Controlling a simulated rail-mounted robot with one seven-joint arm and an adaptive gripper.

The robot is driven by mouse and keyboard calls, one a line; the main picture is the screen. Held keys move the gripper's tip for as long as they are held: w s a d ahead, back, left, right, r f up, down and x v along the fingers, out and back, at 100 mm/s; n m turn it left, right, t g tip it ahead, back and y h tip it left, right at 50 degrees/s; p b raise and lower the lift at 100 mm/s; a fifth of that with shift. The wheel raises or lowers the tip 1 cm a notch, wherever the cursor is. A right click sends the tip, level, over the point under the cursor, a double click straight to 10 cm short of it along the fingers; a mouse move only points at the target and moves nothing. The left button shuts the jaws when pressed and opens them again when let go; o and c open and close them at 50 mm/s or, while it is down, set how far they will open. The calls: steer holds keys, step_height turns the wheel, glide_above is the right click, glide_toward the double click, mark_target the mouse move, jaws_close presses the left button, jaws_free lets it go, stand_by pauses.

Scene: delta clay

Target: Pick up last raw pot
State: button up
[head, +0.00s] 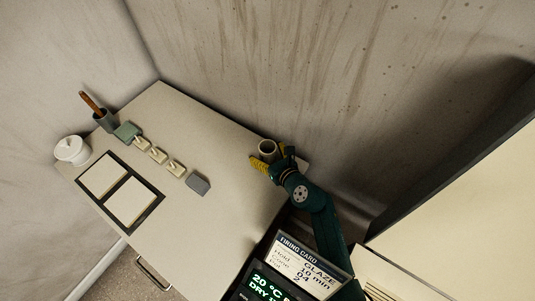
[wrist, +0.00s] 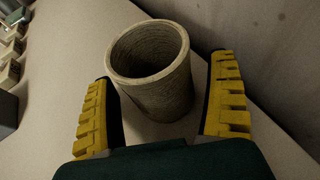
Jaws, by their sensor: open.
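The raw pot is a grey-beige open cylinder (head: 267,148) standing upright near the right end of the pale table in the head view. In the wrist view the pot (wrist: 152,75) shows its dark hollow inside and ridged wall. My gripper (head: 266,162) is at the pot, with its yellow fingers apart. In the wrist view my gripper (wrist: 160,100) has one finger on each side of the pot, with gaps visible between the fingers and the pot wall.
A firing card (head: 305,268) stands in front. A stained wall rises behind.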

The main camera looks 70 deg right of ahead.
steer(key=shift+r, duration=0.1)
steer(key=c, duration=1.4)
steer(key=shift+o, duration=0.2)
steer(key=shift+r, duration=0.1)
